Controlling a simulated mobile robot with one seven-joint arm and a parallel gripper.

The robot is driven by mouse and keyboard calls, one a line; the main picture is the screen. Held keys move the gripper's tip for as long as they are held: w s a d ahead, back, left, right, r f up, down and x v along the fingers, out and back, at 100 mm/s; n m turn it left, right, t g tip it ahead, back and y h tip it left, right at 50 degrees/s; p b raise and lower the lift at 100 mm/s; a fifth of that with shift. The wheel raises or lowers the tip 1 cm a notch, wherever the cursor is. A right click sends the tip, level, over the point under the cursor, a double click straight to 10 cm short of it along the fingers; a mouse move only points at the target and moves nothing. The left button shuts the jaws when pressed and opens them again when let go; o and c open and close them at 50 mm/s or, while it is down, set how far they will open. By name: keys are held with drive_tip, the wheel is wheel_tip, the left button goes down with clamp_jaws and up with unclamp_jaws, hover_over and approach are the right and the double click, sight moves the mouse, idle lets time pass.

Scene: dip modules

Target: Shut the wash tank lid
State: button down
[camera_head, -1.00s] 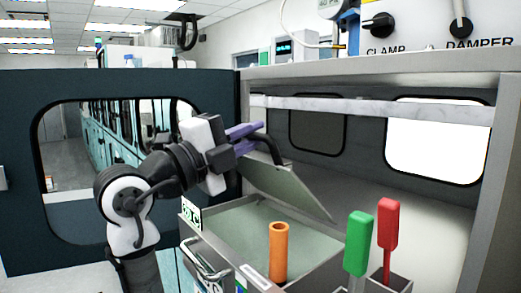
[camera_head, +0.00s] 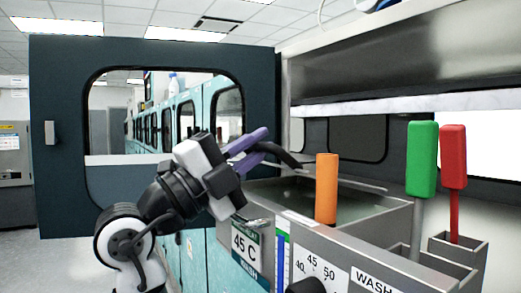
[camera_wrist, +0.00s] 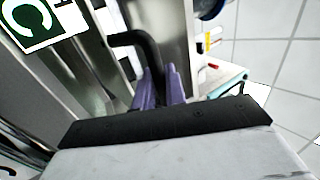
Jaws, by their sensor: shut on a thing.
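The wash tank (camera_head: 385,222) is an open grey metal box at the right in the head view, with a "45 C" wash label on its front. Its lid (camera_head: 347,183) shows nearly edge-on as a thin grey plate over the tank, so its exact tilt is hard to tell. A bent black handle (camera_head: 284,157) joins the lid; it also shows in the wrist view (camera_wrist: 130,42). My gripper (camera_head: 265,142), with purple fingers, is shut on this handle above the tank's left side. In the wrist view my fingers (camera_wrist: 160,80) meet the handle's end.
An orange cylinder (camera_head: 326,190) stands upright at the tank, overlapping the lid in view. A green-handled tool (camera_head: 422,160) and a red-handled tool (camera_head: 453,157) stand in narrow bins to the right. A dark windowed door (camera_head: 60,130) stands open at the left.

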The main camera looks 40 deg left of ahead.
drive_tip(key=shift+f, duration=0.35)
drive_tip(key=c, duration=1.6)
unclamp_jaws()
drive_tip(key=shift+o, duration=0.2)
drive_tip(key=b+v, duration=0.3)
drive_tip(key=v, duration=1)
drive_tip(key=shift+s+f, duration=0.25)
drive_tip(key=shift+s, duration=0.05)
drive_tip(key=shift+a, duration=0.15)
